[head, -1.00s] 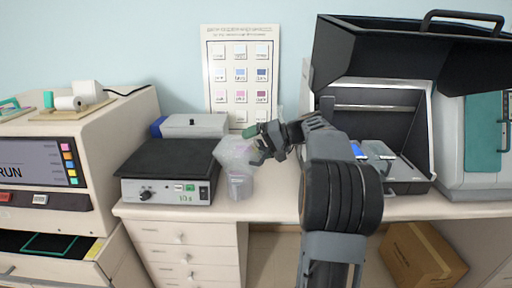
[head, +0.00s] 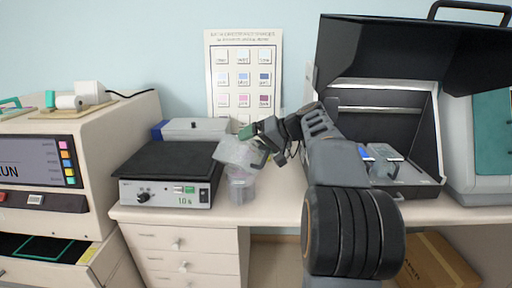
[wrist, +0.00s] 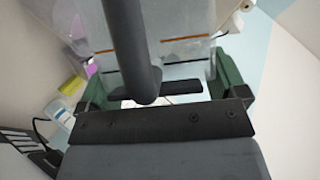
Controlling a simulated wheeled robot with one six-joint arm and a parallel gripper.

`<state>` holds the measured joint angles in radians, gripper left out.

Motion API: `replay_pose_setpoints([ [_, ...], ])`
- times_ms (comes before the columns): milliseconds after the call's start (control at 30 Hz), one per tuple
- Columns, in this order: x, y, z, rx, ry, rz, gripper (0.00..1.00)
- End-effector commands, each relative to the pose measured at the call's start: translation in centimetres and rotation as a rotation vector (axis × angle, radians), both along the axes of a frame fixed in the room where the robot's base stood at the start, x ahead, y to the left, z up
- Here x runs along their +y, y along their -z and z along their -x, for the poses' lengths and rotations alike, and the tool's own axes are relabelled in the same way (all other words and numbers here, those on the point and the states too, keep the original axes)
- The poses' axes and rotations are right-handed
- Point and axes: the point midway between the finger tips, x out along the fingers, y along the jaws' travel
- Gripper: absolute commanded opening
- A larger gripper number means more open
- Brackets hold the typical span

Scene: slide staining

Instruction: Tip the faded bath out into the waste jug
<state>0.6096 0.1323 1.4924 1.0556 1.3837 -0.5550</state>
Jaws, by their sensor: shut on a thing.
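The bath (head: 238,152) is a translucent, pale container with a dark handle. It is held tilted above the waste jug in the head view. My gripper (head: 264,143), with green fingertips, is shut on the bath at its right side. In the wrist view the bath (wrist: 180,45) fills the upper middle, and my gripper (wrist: 160,92) spans its dark handle. The waste jug (head: 241,189) is a clear vessel standing upright on the bench, directly below the bath. How much liquid is in either one is hard to tell.
A hot plate (head: 165,195) with a black top stands close left of the jug. A dark open-lidded cabinet (head: 385,130) stands on the right. A chart (head: 243,75) hangs on the wall behind. Drawers (head: 180,243) are under the bench.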

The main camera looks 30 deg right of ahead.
Motion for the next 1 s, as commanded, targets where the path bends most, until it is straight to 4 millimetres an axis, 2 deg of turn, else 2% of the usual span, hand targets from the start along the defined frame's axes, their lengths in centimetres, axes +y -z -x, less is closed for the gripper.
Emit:
replay_pose_setpoints([
  [367,0.1,0.1,0.0,-0.012,0.000,0.018,0.17],
  [1000,1.1,0.1,0.7,-0.151,0.000,0.256,0.17],
])
